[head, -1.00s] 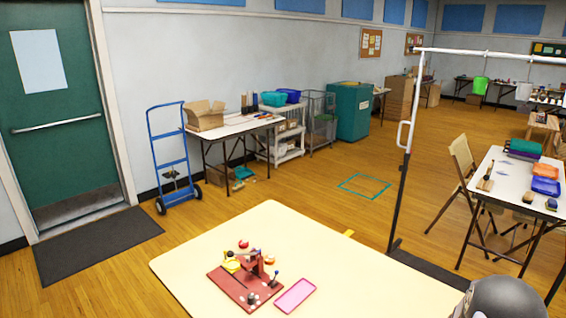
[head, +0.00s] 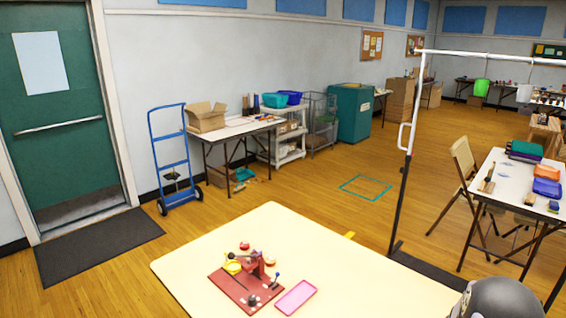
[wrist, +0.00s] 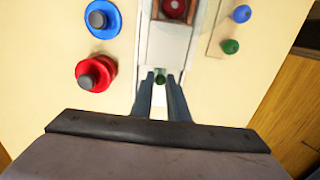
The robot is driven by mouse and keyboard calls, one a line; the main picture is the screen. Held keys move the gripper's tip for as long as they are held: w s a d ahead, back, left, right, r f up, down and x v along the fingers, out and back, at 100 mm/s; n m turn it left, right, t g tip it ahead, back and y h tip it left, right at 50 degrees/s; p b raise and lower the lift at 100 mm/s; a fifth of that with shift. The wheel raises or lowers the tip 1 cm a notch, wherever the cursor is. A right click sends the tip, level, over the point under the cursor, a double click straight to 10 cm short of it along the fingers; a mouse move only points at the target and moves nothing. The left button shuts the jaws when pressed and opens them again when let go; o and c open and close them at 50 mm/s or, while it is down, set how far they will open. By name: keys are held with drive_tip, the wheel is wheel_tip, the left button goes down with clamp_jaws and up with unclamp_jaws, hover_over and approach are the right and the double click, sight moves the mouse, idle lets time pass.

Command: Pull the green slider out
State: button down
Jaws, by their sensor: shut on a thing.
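In the wrist view my gripper (wrist: 162,82) is shut with its two grey fingers on either side of a small green knob, the visible part of the green slider (wrist: 160,77). The knob sits between the fingertips at the near end of a pale grey-white track (wrist: 166,45). The fingers hide part of it. How far the slider is out cannot be told. In the head view neither my gripper nor the green slider can be made out.
Left of the track are a blue disc (wrist: 103,19) and a red disc (wrist: 96,73) with grey knobs. A green ball (wrist: 230,46) and blue ball (wrist: 242,13) stand right. The head view shows a red board (head: 240,291) and pink tray (head: 296,297) on a cream table (head: 330,262).

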drive_tip(key=shift+w+a, duration=3.3)
drive_tip(key=shift+a, duration=0.05)
drive_tip(key=c, duration=1.8)
unclamp_jaws()
drive_tip(key=shift+r, duration=0.1)
wheel_tip(320, 180, up, 7)
drive_tip(key=p, duration=0.5)
drive_tip(key=shift+r+p, duration=0.15)
drive_tip(key=shift+p, duration=0.25)
drive_tip(key=shift+o, duration=0.7)
